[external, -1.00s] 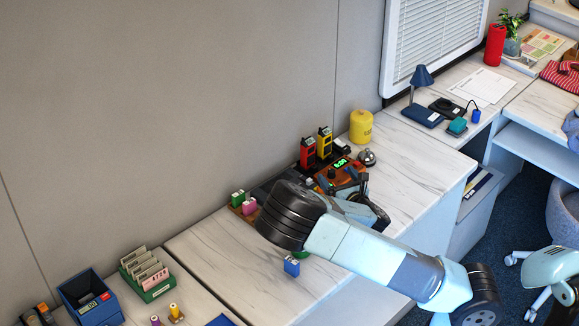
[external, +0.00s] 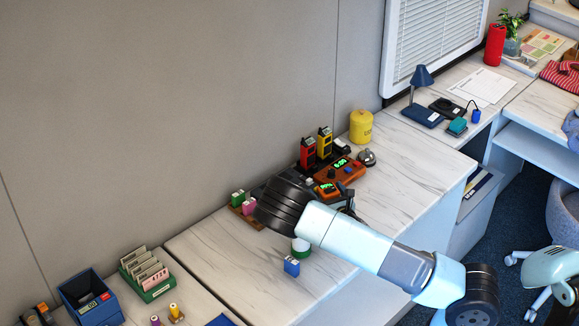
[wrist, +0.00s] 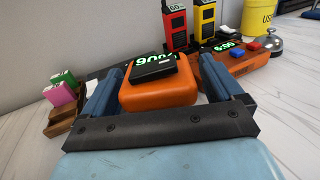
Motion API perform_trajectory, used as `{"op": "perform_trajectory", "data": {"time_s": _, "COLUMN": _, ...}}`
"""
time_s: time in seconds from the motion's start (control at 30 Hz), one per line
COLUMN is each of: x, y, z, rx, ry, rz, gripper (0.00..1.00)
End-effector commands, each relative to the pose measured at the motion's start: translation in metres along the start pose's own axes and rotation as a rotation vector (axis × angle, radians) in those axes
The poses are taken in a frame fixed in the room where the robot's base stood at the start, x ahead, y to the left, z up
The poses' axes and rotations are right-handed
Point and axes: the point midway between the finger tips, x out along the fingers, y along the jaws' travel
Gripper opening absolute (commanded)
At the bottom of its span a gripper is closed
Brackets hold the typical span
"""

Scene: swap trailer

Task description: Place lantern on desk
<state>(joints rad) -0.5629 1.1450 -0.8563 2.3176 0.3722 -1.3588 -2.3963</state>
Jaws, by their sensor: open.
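No thing in view is clearly a lantern, so I cannot tell which one it is. The white marbled desk (external: 215,262) runs along the wall. My gripper (wrist: 163,76) is open, with its two blue fingers apart. In the wrist view, an orange block (wrist: 158,93) with a black part on top and a green display appears between the fingers. I cannot tell whether they touch it. In the external view, my dark wrist hides most of the gripper. An orange unit with green displays (external: 346,173) shows just beyond it.
Red and yellow handsets (external: 308,153) stand behind the orange unit. A yellow canister (external: 361,126) and a bell (external: 366,157) are to the right.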

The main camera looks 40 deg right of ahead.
Motion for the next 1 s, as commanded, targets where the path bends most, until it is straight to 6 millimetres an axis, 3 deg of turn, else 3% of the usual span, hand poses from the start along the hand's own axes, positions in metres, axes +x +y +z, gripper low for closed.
{"op": "perform_trajectory", "data": {"time_s": 0.37, "x": 0.0105, "y": -0.0001, "z": 0.0002, "rx": 0.0, "ry": 0.0, "rz": -0.001, "gripper": 0.94}}
{"op": "perform_trajectory", "data": {"time_s": 1.0, "x": 0.0102, "y": -0.0003, "z": 0.0002, "rx": -0.001, "ry": 0.0, "rz": -0.001, "gripper": 0.33}}
